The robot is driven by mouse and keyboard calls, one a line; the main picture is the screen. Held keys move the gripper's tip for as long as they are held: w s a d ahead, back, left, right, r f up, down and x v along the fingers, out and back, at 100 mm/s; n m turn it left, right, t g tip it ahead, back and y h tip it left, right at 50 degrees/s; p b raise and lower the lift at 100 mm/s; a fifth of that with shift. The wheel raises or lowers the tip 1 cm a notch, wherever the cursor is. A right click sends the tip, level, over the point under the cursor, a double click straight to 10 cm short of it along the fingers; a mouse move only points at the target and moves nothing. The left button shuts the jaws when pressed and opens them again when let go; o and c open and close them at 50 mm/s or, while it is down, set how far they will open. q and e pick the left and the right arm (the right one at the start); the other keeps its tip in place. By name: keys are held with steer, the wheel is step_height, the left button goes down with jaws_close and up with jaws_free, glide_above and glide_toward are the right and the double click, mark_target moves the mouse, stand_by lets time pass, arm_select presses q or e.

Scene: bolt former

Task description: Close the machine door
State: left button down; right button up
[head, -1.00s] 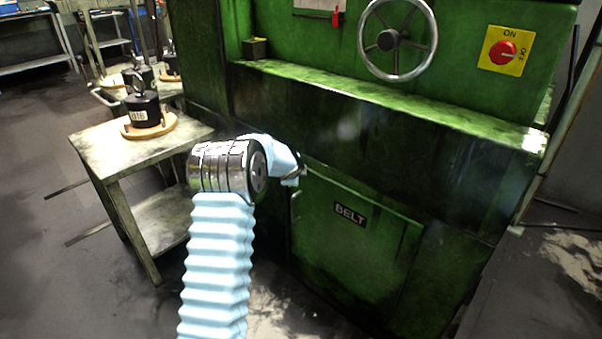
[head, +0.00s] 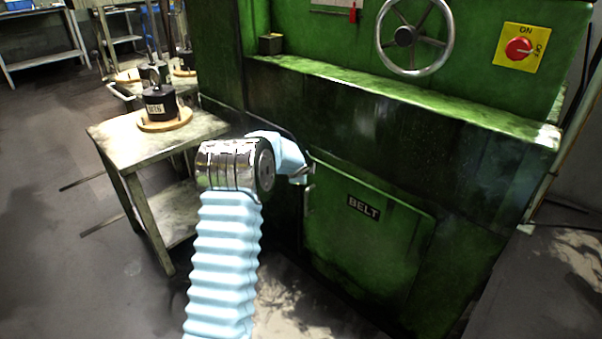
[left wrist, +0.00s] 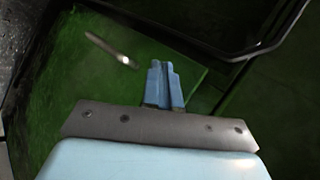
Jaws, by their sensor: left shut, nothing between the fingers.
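The machine door (head: 365,240) is the green panel marked BELT, low on the green machine. A small metal handle (head: 310,196) sits at its left edge; in the left wrist view, a handle (left wrist: 112,50) shows on a green panel (left wrist: 70,90). My left gripper (left wrist: 165,85) is shut and empty, its blue fingertips over that panel, right of and below the handle. In the head view, my left gripper (head: 304,176) is at the door's upper left corner, its fingertips mostly hidden. Contact and any door gap cannot be told. My right gripper is not in view.
A worn table (head: 112,139) with a black weight (head: 160,101) on a wooden disc stands left of the machine. A ledge (head: 400,95) projects above the door. A handwheel (head: 445,48) and red switch (head: 519,48) are higher up. Floor is open at left.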

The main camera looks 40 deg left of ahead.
arm_select(q)
steer(key=s+a+r, duration=0.1)
steer(key=s+r, duration=0.6)
steer(key=s, duration=0.1)
steer(key=s+d+f+n+g+h, duration=0.2)
steer(key=s+d+f+n+h, duration=0.1)
steer(key=d+f, duration=0.9)
steer(key=s+d+f+n+g+h, duration=0.1)
steer(key=s+d+f+n+h, duration=0.25)
steer(key=d+f, duration=0.85)
steer(key=s+d+f+n+g+h, duration=0.1)
steer(key=s+d+f, duration=0.4)
steer(key=s, duration=0.6)
steer(key=s+d+f+n+g+h, duration=0.1)
steer(key=s+d+f+n+g, duration=0.2)
steer(key=s+d+n, duration=0.3)
steer(key=s+d+f, duration=0.1)
steer(key=s+d, duration=0.3)
steer(key=s, duration=0.1)
steer(key=shift+d+f, duration=0.3)
steer(key=shift+f, duration=0.05)
steer(key=shift+n, duration=0.25)
